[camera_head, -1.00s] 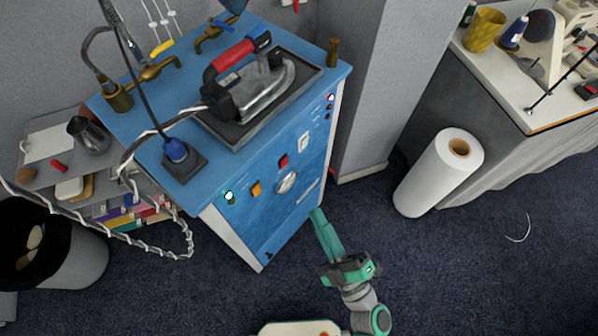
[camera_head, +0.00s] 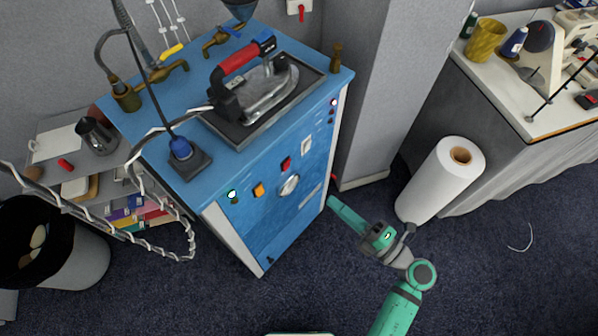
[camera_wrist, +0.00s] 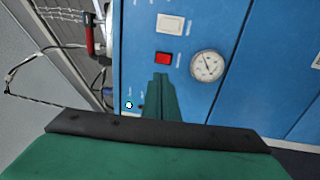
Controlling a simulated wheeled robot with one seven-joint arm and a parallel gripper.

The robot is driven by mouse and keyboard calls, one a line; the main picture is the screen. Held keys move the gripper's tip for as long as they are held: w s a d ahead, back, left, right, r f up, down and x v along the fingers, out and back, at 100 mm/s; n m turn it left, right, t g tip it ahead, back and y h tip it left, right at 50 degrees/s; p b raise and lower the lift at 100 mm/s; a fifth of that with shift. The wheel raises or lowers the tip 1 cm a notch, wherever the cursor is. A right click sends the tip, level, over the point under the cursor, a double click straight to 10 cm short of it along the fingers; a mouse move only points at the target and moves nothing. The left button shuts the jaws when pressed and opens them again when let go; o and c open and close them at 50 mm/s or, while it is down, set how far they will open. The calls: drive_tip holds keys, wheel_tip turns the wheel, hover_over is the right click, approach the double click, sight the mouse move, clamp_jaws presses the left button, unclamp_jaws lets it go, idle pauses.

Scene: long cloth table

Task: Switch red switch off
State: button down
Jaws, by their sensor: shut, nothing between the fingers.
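A red switch (camera_head: 286,163) sits on the front panel of the blue ironing cabinet (camera_head: 235,225). It also shows in the wrist view (camera_wrist: 164,58), just beyond my fingertips. Whether it is on or off is too small to tell. My gripper (camera_head: 331,201) is shut and empty, its green fingers pointing up and left at the cabinet's right front side. In the wrist view, my gripper (camera_wrist: 161,77) appears just below the red switch and hides part of the panel. I cannot see contact with the switch.
A round gauge (camera_wrist: 207,66) is right of the switch and a white switch (camera_wrist: 171,22) above it. A lit button (camera_head: 232,195) and an orange switch (camera_head: 258,190) are also on the panel. A white roll (camera_head: 440,182) stands right of my arm. An iron (camera_head: 262,88) rests on top.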

sight(288, 164)
drive_tip(key=x, duration=1.4)
